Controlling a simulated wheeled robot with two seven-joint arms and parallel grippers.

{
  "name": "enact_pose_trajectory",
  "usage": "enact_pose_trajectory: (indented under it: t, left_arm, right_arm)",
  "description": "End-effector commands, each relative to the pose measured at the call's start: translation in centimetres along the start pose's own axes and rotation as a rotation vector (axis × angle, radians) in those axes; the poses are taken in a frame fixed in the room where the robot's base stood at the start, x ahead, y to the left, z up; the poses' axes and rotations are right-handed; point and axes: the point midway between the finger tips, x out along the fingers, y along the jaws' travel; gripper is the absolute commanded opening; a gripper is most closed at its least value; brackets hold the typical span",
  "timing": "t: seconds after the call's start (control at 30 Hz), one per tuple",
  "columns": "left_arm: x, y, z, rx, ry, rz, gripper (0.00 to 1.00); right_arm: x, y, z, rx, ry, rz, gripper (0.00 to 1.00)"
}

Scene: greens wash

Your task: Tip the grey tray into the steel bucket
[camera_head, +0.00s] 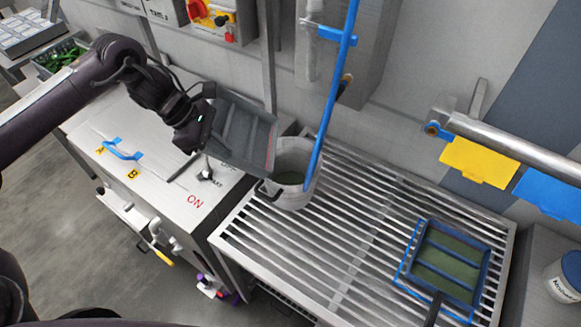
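The grey tray (240,131) is held up at a steep tilt over the back of the steel counter, its right lower edge close to the steel bucket (297,200). It has raised ribs across its inner face, and I see nothing lying on it. My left gripper (207,132) is at the tray's left side and appears shut on it; the fingertips are partly hidden. The tray's edge overlaps the bucket's rim in view. My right gripper is not in view.
A blue upright pipe (332,105) passes in front of the bucket's right side. A blue-framed tray with green contents (447,262) lies on the right of the slatted rack (345,240). A blue handle (122,151) is on the counter. The rack's middle is clear.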

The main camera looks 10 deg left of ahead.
Motion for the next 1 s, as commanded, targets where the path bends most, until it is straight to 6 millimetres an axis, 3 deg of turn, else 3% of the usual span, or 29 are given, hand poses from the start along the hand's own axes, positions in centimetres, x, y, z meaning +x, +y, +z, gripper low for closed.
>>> enact_pose_trajectory:
  t: [0.03,0.57,1.0]
  left_arm:
    - [0.7,0.0,-1.1,-0.003,-0.021,0.001,0.00]
    - [1.1,-0.1,-6.4,0.000,-0.281,0.008,0.00]
    - [-2.4,-0.2,-8.7,0.005,-0.578,0.016,0.00]
  right_arm:
    - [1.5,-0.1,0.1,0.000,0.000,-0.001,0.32]
    - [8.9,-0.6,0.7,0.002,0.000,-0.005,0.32]
    - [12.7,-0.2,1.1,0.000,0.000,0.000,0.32]
